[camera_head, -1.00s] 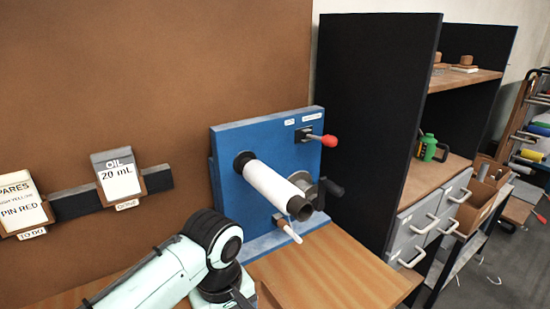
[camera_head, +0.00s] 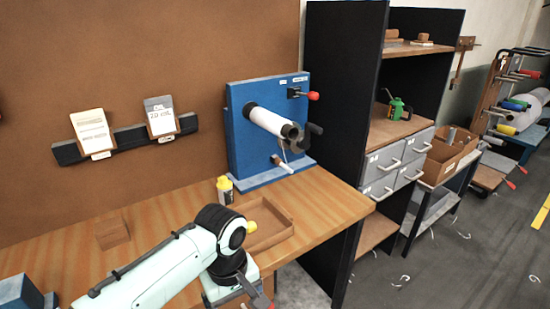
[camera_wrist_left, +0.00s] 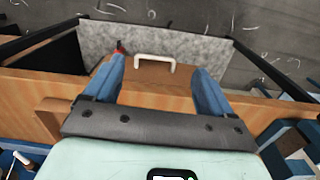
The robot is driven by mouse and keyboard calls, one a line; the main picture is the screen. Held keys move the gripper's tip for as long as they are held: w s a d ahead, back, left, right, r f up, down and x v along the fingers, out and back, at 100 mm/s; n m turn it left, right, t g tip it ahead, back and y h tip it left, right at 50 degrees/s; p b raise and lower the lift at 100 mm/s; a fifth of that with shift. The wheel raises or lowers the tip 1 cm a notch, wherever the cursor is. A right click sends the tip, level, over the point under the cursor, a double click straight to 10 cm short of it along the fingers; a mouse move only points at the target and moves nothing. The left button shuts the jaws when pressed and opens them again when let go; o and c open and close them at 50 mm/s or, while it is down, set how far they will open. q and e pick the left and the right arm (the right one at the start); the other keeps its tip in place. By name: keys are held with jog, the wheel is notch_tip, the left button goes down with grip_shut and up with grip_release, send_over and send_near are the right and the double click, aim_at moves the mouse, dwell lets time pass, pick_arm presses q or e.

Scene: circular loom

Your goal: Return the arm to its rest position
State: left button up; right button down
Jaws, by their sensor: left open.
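My left arm comes in from the lower left in the head view, over the front of the workbench (camera_head: 165,212). Its gripper (camera_head: 245,298) points down near the bench's front edge and is partly cut off by the picture's bottom. In the left wrist view the two blue fingers of my left gripper (camera_wrist_left: 158,68) stand wide apart with nothing between them. Beyond them are a wooden front with a pale handle (camera_wrist_left: 155,60) and a grey speckled panel. My right gripper is not in view.
A blue winding machine (camera_head: 238,125) with a white roll (camera_head: 268,121) stands at the back. A wooden tray (camera_head: 270,238), a yellow-topped bottle (camera_head: 225,190) and a wooden block (camera_head: 112,232) are near my arm. A black shelf unit (camera_head: 345,110) stands right.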

pick_arm(q)
notch_tip(320, 180, down, 24)
jog(key=w+m+g+h+p, duration=0.2)
jog(key=s+a+f+p, duration=0.2)
jog(key=s+f, duration=0.6)
jog(key=s, duration=0.2)
jog(key=s+a+f+t+h+p, duration=0.1)
jog(key=s+a+f+p, duration=0.1)
jog(key=s+f, duration=0.7)
jog(key=shift+s+a+f, duration=0.3)
jog(key=shift+s+a, duration=0.05)
jog(key=shift+s, duration=0.7)
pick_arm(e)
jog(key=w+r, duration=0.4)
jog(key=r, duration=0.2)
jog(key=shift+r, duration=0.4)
